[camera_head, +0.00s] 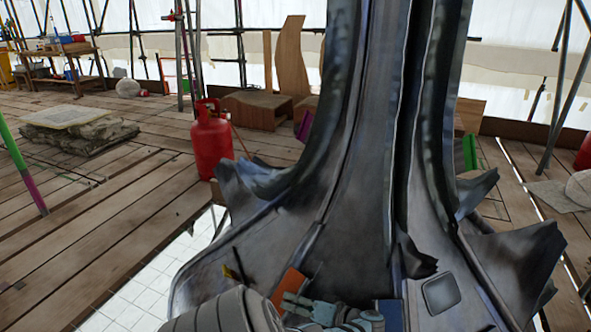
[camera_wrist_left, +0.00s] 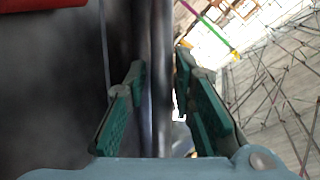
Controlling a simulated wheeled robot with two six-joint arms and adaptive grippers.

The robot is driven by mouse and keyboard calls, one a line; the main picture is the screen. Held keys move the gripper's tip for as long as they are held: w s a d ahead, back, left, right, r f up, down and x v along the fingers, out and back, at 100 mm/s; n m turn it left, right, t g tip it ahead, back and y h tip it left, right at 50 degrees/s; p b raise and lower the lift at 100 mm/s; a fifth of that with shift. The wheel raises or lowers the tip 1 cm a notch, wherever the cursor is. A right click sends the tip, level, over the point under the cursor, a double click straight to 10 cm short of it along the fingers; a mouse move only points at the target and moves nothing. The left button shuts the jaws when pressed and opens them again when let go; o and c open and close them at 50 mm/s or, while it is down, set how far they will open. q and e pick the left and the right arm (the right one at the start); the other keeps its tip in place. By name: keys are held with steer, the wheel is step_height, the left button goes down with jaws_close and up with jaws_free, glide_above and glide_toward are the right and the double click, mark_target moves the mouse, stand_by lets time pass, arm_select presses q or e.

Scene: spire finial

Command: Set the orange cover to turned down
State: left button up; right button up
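The orange cover (camera_head: 291,283) is a small flat orange panel low on the dark metal spire, partly hidden behind my left gripper. An orange-red edge at the top left of the left wrist view (camera_wrist_left: 40,4) looks like part of it. My left gripper (camera_head: 300,302) is just below and right of the cover in the head view. In the left wrist view the green-padded fingers (camera_wrist_left: 160,105) stand apart, with a dark metal ridge (camera_wrist_left: 154,60) showing between them; whether they touch it cannot be told. My right gripper is not in view.
The spire's flared base (camera_head: 340,240) has torn, bent metal edges. A blue panel (camera_head: 391,314) sits right of my left gripper, and a grey square plate (camera_head: 441,293) lies farther right. A red gas cylinder (camera_head: 211,140) stands behind on the plank floor (camera_head: 100,235). Scaffold poles surround the place.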

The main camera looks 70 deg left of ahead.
arm_select(q)
steer(key=shift+o, duration=0.5)
steer(key=v, duration=1.2)
steer(key=shift+f, duration=0.1)
